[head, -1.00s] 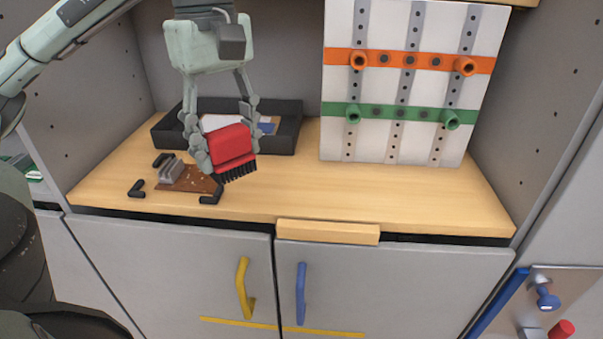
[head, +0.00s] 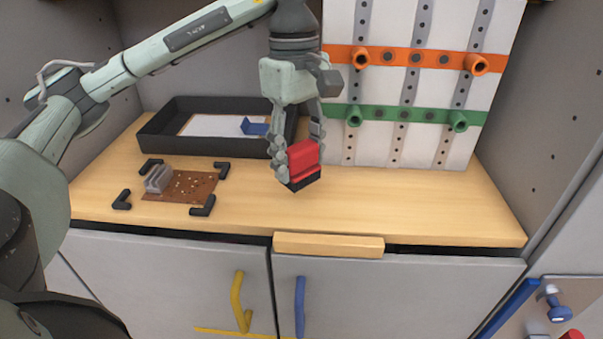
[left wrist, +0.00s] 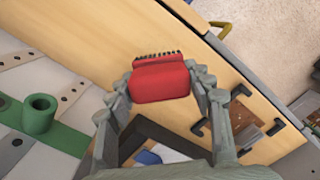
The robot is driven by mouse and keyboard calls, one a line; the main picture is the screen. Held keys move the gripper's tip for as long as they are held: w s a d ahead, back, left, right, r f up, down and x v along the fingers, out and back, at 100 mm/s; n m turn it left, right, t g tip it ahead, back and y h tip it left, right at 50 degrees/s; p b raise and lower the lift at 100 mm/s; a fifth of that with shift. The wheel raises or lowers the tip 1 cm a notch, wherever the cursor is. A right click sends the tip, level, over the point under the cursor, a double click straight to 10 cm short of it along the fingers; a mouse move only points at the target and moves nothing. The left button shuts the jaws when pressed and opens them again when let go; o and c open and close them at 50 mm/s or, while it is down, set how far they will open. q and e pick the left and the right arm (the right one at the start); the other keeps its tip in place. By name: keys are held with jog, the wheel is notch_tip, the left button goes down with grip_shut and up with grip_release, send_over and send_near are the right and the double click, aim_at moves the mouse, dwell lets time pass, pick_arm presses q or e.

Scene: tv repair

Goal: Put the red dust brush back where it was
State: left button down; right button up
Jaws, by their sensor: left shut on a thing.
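The red dust brush (head: 302,160) has a red block handle and dark bristles that point down. My left gripper (head: 297,155) is shut on it and holds it above the wooden worktop (head: 400,205), right of the black tray. In the left wrist view the red dust brush (left wrist: 160,82) sits between the two fingers of my left gripper (left wrist: 163,85), its bristles facing away from the palm. I cannot tell how far its bristles are above the wood. My right gripper is not in view.
A black tray (head: 160,140) with a white sheet and a blue piece stands at the back left. A brown board (head: 190,187) with a grey part lies between black corner brackets. A white panel with orange and green rails (head: 425,140) stands behind. The right worktop is clear.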

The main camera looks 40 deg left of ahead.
aim_at(301, 177)
pick_arm(q)
jog(key=shift+w+d+f, duration=0.1)
jog(key=shift+w+f, duration=0.1)
jog(key=shift+f, duration=0.05)
notch_tip(301, 177, down, 3)
jog(key=shift+f, duration=0.45)
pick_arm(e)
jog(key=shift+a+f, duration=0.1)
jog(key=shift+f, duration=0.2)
pick_arm(q)
jog(key=shift+f, duration=0.1)
jog(key=c, duration=0.6)
grip_release()
jog(key=shift+c, duration=0.2)
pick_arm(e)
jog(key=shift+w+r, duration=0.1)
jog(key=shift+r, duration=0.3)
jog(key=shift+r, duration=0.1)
